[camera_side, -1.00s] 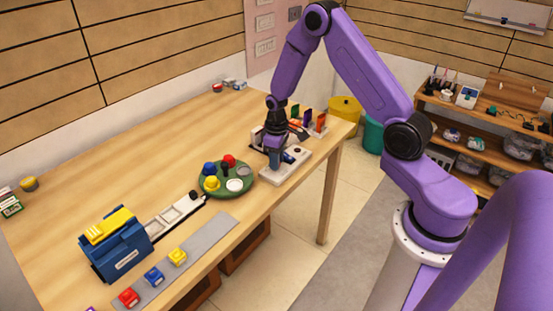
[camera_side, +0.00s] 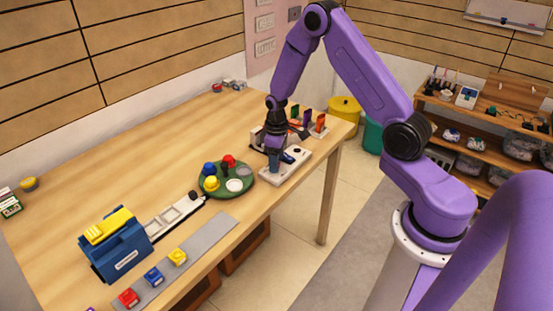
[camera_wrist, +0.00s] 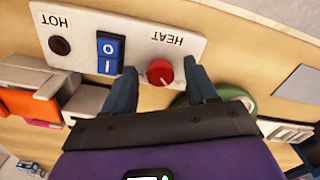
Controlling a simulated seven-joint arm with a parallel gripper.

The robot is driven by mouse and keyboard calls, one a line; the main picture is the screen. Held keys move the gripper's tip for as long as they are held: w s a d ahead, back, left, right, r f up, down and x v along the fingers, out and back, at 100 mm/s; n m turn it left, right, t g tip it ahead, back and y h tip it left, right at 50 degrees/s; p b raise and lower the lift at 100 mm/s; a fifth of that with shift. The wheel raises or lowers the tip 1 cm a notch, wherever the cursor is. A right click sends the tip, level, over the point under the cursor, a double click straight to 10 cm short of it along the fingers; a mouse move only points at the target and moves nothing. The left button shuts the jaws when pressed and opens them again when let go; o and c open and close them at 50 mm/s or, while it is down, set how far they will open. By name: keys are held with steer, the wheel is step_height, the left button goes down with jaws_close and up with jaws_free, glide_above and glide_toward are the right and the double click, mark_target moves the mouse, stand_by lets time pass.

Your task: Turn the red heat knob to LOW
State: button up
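The red heat knob (camera_wrist: 160,71) is on a white control panel (camera_wrist: 80,14), beside the upside-down word HEAT. A pale mark shows on the knob, but I cannot read any LOW label or tell the exact setting. My gripper (camera_wrist: 160,67) is open, with one blue-grey finger on each side of the knob. Gaps show between the fingers and the knob in the wrist view. In the side view my gripper (camera_side: 274,162) points down at the near end of the panel (camera_side: 293,172) and hides the knob.
A blue rocker switch (camera_wrist: 110,52) and a dark HOT lamp (camera_wrist: 60,46) share the panel. A green round tray (camera_side: 226,193) with coloured pieces stands close by. Upright coloured pieces (camera_side: 308,118) stand behind the panel. Bare wooden table (camera_side: 130,160) lies farther left.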

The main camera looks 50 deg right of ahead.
step_height(320, 180, up, 17)
steer(key=shift+r, duration=0.2)
stand_by(0.6)
steer(key=s+a+r+n, duration=0.2)
steer(key=s+a+n, duration=0.1)
steer(key=s+a, duration=0.6)
steer(key=s+a+r+n, duration=0.2)
steer(key=s+a, duration=0.5)
steer(key=s, duration=0.4)
steer(key=s+n, duration=0.3)
steer(key=s, duration=0.7)
steer(key=shift+s+d+f, duration=0.4)
steer(key=shift+f, duration=0.05)
